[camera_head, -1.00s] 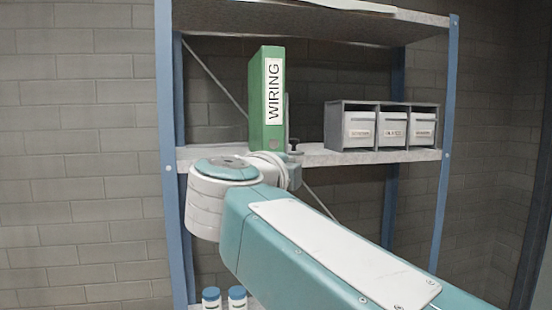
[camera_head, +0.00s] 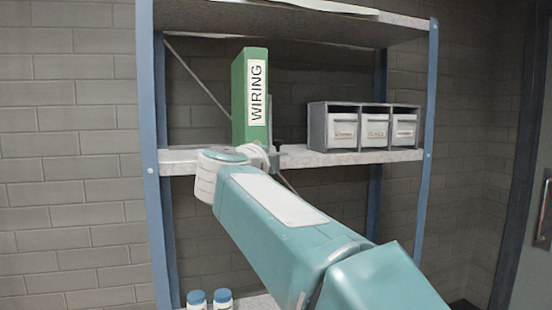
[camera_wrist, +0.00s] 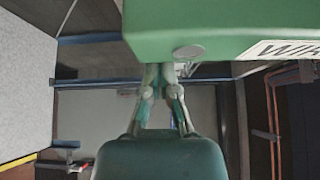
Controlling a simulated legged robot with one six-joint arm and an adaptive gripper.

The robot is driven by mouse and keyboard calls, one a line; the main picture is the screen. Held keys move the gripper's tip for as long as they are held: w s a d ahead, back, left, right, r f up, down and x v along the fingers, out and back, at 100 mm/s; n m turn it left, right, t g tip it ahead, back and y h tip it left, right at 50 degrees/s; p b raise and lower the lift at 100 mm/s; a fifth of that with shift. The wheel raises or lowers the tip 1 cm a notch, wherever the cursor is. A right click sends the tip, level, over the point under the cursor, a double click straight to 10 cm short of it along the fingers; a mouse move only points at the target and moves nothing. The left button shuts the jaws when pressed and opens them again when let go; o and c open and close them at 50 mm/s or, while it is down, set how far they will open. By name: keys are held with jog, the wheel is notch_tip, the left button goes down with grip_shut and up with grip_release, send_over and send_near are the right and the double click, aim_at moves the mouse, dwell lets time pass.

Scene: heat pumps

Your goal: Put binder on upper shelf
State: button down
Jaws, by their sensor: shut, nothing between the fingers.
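A green binder (camera_head: 249,100) with a white WIRING label stands upright on the middle board (camera_head: 360,158) of the shelving unit, in the head view. It also fills the top of the wrist view (camera_wrist: 150,25), where a round hole and part of the label show on its spine. My gripper (camera_wrist: 160,75) is shut and empty. Its fingertips end at the binder's edge in the wrist view; I cannot tell whether they touch it. In the head view my arm hides the gripper and the binder's foot.
A grey holder with several white drawers (camera_head: 363,127) stands right of the binder on the same board. Another board (camera_head: 300,20) is overhead. Blue posts (camera_head: 157,170) bound the unit. Two blue-capped jars (camera_head: 222,299) stand low. Board space between binder and holder looks narrow.

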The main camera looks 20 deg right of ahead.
dwell(0.3)
jog(key=w+a, duration=0.7)
jog(key=w, duration=0.2)
jog(key=shift+a, duration=0.4)
dwell(1.0)
